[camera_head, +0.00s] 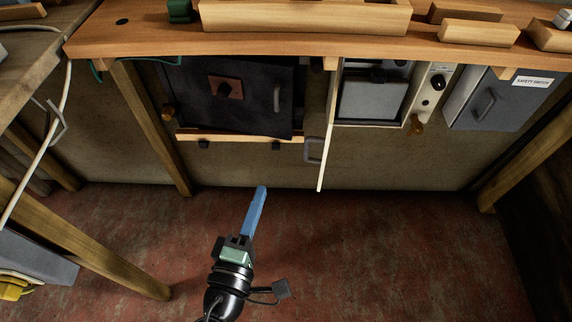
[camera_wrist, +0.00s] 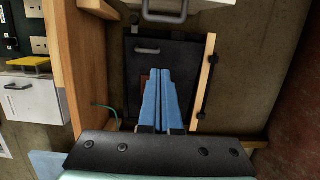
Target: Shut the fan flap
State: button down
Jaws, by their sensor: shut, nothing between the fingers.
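A thin cream flap (camera_head: 329,125) stands open under the bench, seen nearly edge-on, with a grey handle (camera_head: 314,150) on its left face. It looks like the fan flap, though no label shows. It sticks out from the left side of an open box (camera_head: 372,98) with a grey panel inside. In the wrist view a pale panel with a handle (camera_wrist: 165,16), likely the same flap, shows at the top edge. My gripper (camera_head: 262,190) has long blue fingers, together and empty, low in front of the bench, left of the flap and apart from it. The fingers also show in the wrist view (camera_wrist: 160,74).
A dark panel (camera_head: 254,104) with a handle hangs left of the flap, above a wooden rail (camera_head: 240,136). A grey safety switch box (camera_head: 500,100) is at right. Wooden legs stand at both sides (camera_head: 150,125). The red floor (camera_head: 400,240) is clear.

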jog(key=w+d, duration=0.6)
jog(key=w, duration=0.3)
jog(key=shift+w+b, duration=0.3)
jog(key=shift+w, duration=0.05)
jog(key=shift+d, duration=0.15)
